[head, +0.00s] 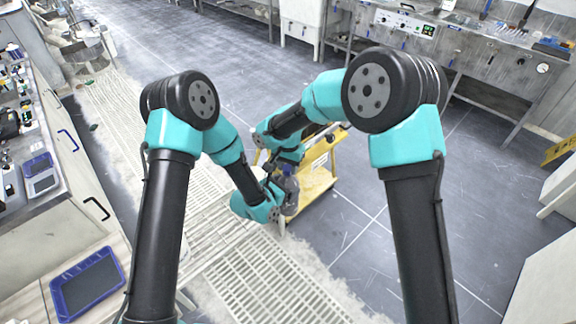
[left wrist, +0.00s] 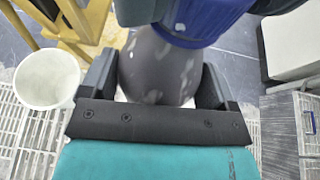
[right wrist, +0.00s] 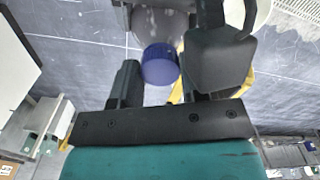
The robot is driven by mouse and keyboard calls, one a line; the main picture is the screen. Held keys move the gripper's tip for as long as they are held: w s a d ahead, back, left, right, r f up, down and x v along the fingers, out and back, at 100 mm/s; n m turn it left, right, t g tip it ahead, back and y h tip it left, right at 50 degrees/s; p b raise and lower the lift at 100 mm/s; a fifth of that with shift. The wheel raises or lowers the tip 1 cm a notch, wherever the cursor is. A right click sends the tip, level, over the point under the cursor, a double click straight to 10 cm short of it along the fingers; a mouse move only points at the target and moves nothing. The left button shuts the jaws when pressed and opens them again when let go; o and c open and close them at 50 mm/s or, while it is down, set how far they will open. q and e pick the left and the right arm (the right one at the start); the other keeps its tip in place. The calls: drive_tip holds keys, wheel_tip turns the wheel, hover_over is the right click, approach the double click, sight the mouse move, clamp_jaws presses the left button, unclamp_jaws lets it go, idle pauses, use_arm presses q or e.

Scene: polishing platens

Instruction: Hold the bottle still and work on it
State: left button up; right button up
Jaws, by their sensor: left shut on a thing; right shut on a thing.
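The bottle has a smooth grey body, seen in the left wrist view (left wrist: 158,72), with a blue cap (left wrist: 190,36) at its top. My left gripper (left wrist: 155,85) is shut around the grey body, one finger on each side. My right gripper (right wrist: 163,78) is at the bottle's top, its fingers on either side of the blue cap (right wrist: 160,66); the grey body (right wrist: 155,25) shows beyond it. In the head view the bottle (head: 291,192) is small and partly hidden by my grippers.
A white cup (left wrist: 47,78) stands beside the bottle. A yellow stand (head: 318,178) is just behind my grippers. A blue-rimmed tray (head: 118,272) lies on the left bench. The grey floor at right is open, with a long workbench (head: 480,60) behind.

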drive_tip(key=shift+c, duration=1.4)
drive_tip(key=o, duration=1)
drive_tip(key=shift+r, duration=2.25)
